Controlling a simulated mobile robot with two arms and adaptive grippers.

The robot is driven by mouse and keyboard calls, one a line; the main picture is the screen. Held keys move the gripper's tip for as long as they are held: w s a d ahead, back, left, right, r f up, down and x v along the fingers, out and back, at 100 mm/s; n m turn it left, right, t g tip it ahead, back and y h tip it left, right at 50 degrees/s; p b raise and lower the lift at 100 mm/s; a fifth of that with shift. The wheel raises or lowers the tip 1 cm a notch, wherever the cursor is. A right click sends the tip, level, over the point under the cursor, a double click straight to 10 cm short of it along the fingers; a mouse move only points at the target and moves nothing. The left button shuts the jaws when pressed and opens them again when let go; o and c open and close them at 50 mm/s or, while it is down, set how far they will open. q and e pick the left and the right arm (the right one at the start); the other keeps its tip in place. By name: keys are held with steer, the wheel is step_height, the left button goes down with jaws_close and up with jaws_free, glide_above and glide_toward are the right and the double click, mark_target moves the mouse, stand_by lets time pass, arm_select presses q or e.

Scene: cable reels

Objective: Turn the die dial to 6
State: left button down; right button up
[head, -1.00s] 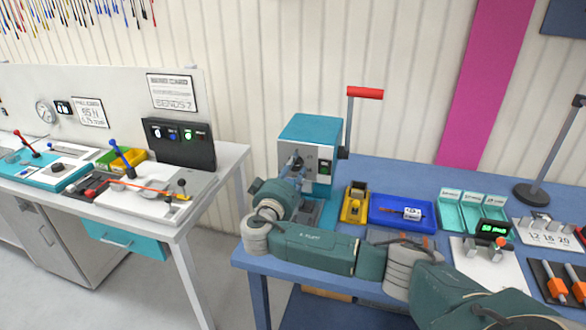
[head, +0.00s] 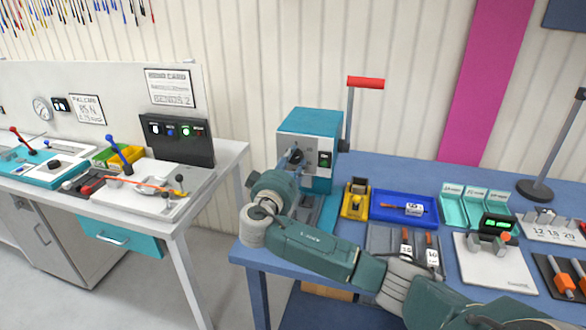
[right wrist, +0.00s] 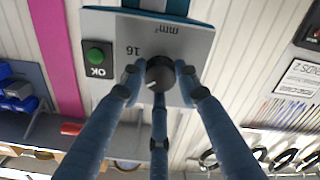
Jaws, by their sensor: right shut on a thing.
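The die dial (right wrist: 160,73) is a dark round knob with a pale pointer mark, on the grey front of the teal press (head: 309,125). My right gripper (right wrist: 158,78) is shut on the dial, with its blue-grey fingers around the knob in the right wrist view. That view shows the press face upside down, with "16" and "mm²" beside the dial. In the head view my right gripper (head: 294,160) is at the press front and largely covers the dial. My left gripper is in neither view.
A green OK button (right wrist: 96,56) sits beside the dial. A red-handled lever (head: 365,83) rises at the press's right side. A yellow holder (head: 354,203), a blue tray (head: 386,222) and teal bins (head: 452,208) stand to the right on the blue bench.

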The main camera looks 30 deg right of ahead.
steer(key=shift+a+f+n+b, duration=0.1)
steer(key=shift+n+b, duration=0.2)
steer(key=shift+b, duration=0.2)
steer(key=shift+n, duration=0.4)
steer(key=n, duration=0.2)
steer(key=r+n, duration=0.1)
steer(key=shift+w+n+p, duration=0.1)
steer(key=shift+n+p, duration=0.3)
arm_select(q)
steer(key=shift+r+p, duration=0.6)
steer(key=shift+p, duration=0.65)
arm_select(e)
steer(key=shift+f+n, duration=0.2)
steer(key=shift+n, duration=2.4)
